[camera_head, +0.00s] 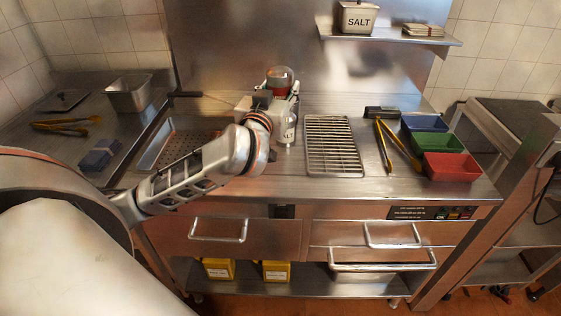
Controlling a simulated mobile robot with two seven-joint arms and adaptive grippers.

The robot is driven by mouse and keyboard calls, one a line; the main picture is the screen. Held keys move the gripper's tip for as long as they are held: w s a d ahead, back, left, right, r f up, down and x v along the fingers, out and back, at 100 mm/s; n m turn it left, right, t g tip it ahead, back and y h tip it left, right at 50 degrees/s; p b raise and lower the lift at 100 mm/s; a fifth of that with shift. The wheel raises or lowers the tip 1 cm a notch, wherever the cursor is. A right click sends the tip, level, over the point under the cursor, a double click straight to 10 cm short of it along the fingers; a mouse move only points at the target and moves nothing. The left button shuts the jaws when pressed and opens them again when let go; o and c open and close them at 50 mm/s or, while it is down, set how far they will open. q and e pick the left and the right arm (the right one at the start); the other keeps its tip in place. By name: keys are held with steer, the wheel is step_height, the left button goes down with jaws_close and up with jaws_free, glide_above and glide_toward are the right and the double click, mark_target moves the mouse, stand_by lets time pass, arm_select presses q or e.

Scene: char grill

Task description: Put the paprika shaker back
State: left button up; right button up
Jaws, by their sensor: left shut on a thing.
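The paprika shaker (280,76), with a clear domed top and reddish contents, is at the back middle of the steel counter. My left gripper (278,92) is shut on it; my gripper and wrist hide its lower part. I cannot tell whether its base touches the surface. My right gripper is not in view.
A wire grill rack (333,146) lies to the right, then yellow tongs (392,146) and blue, green and red bins (452,166). A wall shelf (390,37) holds a salt box (358,18). A perforated tray (185,149) lies left, partly behind my arm.

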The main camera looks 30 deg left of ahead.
arm_select(q)
step_height(320, 180, down, 18)
steer(key=b, duration=0.6)
steer(key=shift+d+f, duration=0.1)
steer(key=shift+f, duration=0.2)
steer(key=shift+r, duration=0.15)
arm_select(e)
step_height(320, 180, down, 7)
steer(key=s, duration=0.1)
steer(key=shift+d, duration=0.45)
arm_select(q)
steer(key=o, duration=1.3)
steer(key=shift+f, duration=0.2)
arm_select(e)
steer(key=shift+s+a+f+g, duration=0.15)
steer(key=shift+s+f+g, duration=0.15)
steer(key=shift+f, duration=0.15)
